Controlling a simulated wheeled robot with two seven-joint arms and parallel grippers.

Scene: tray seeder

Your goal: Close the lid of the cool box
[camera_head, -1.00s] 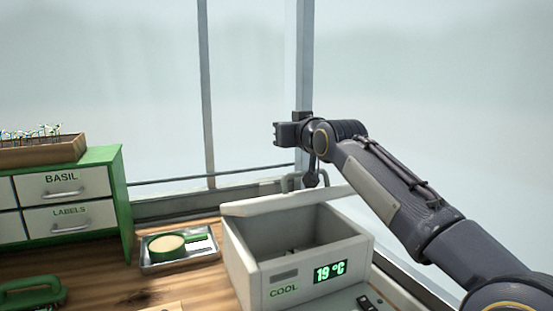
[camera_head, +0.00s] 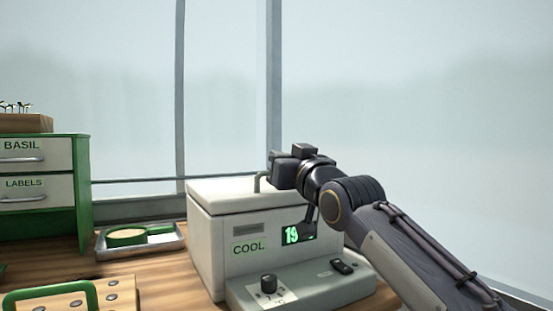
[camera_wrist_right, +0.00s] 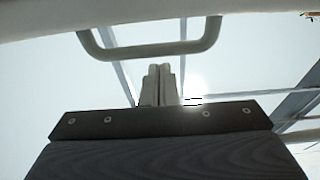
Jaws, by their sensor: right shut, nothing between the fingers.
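The cool box (camera_head: 216,261) is white, with a COOL label and a green display partly hidden by my right arm. Its lid (camera_head: 222,193) lies down flat over the top, and the inside no longer shows. The lid handle (camera_head: 259,183) is a grey bar at the lid's right part, beside my right gripper (camera_head: 276,170). In the right wrist view the handle (camera_wrist_right: 150,53) crosses above my shut, empty fingers (camera_wrist_right: 161,84), apart from them in the picture. Whether the gripper touches the lid cannot be told. My left gripper is not in view.
A control panel (camera_head: 310,290) with a knob and a switch is in front of the box. A metal tray (camera_head: 166,245) with a green round item lies left of it. A green cabinet (camera_head: 84,190) stands further left, and a wooden board (camera_head: 75,303) lies at front left.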

